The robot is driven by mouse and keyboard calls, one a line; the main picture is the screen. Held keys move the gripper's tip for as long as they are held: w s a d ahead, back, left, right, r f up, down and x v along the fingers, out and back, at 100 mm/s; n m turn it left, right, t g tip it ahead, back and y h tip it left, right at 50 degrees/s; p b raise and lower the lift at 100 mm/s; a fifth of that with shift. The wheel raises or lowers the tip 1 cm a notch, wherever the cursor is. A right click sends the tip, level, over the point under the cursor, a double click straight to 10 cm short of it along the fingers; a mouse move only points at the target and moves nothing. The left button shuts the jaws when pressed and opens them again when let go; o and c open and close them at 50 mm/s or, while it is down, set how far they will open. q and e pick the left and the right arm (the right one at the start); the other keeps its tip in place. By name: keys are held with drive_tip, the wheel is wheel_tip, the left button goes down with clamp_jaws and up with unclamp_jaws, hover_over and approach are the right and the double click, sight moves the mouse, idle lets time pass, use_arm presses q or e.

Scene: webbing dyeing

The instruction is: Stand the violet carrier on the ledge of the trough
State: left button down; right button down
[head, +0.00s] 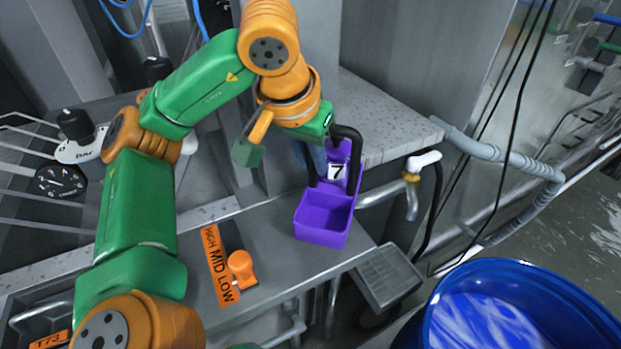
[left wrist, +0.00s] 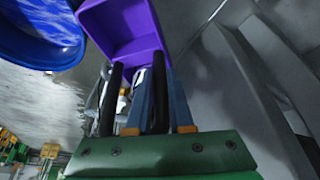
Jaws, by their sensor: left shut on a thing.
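The violet carrier (head: 324,220) is an open box with a tall back plate bearing a white "7" label. My left gripper (head: 325,158) is shut on its upper part, with dark curved bars beside the fingers. The carrier hangs over the right end of a grey metal ledge (head: 275,240), apparently that of the trough; I cannot tell whether it touches. In the left wrist view the gripper (left wrist: 161,85) is below the carrier (left wrist: 125,35), whose open box faces the camera. My right gripper is not in view.
An orange "HIGH MID LOW" label (head: 217,262) with an orange knob (head: 240,268) is left of the carrier. A tap (head: 411,190) stands right of it. A blue tub (head: 520,275) with blue-white contents is at lower right. A speckled grey counter (head: 385,115) lies behind.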

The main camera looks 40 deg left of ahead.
sight(308, 185)
use_arm(q)
drive_tip(key=shift+w+a+f, duration=0.1)
drive_tip(key=shift+a+f, duration=0.2)
wheel_tip(308, 185, down, 2)
drive_tip(key=shift+a+f+p, duration=0.15)
drive_tip(key=shift+f+p, duration=0.05)
drive_tip(key=shift+p, duration=0.4)
drive_tip(key=shift+s+f, duration=0.2)
drive_tip(key=shift+f, duration=0.2)
drive_tip(key=shift+w+f+b, duration=0.15)
drive_tip(key=shift+f+b, duration=0.15)
drive_tip(key=shift+f, duration=0.05)
drive_tip(key=c, duration=0.8)
unclamp_jaws()
drive_tip(key=shift+r, duration=0.1)
drive_tip(key=shift+r, duration=0.1)
